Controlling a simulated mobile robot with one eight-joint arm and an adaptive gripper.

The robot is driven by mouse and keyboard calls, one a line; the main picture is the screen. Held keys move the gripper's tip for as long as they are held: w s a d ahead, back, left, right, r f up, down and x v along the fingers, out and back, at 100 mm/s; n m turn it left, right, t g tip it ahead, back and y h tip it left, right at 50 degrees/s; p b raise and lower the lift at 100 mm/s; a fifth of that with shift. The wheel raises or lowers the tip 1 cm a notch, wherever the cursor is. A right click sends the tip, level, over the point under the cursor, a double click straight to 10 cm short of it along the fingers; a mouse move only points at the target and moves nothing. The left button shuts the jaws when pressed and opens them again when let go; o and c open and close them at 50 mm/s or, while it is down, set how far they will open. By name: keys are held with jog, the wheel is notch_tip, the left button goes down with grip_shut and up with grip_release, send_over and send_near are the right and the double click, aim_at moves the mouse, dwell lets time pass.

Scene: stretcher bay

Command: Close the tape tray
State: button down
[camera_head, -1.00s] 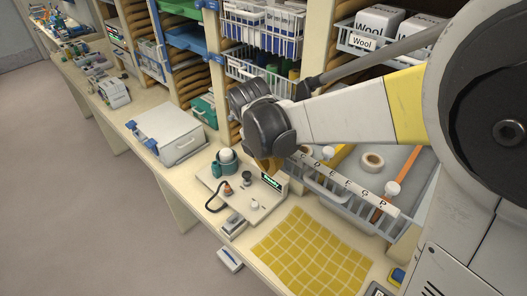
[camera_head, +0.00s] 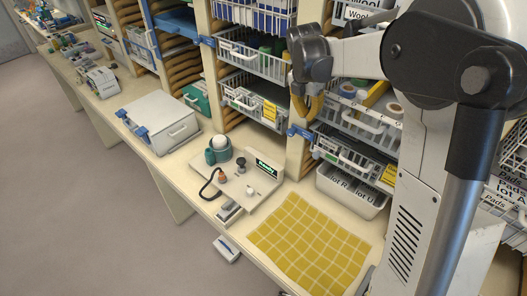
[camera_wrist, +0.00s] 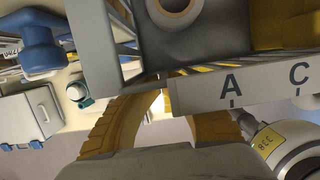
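The wrist view shows a tape roll (camera_wrist: 176,10) and a label strip (camera_wrist: 262,88) lettered A and C, close up. My gripper (camera_head: 304,112) has yellow fingers pointing down at the tray's left front corner. In the wrist view, the fingers (camera_wrist: 163,98) arch toward each other beside the strip. Their tips are partly hidden, and contact is unclear.
A blue clip (camera_head: 300,131) is on the post beside the tray. Below sit another basket (camera_head: 345,150) and a white bin (camera_head: 350,190). A yellow mat (camera_head: 308,243) and a device with a green display (camera_head: 266,168) lie on the bench. A grey case (camera_head: 162,122) stands farther left.

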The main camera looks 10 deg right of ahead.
jog(key=w+d, duration=0.1)
jog(key=d, duration=0.1)
jog(key=w+d, duration=0.3)
jog(key=d, duration=0.1)
jog(key=shift+w+d+b, duration=0.15)
jog(key=shift+w+b, duration=0.15)
jog(key=shift+b, duration=0.05)
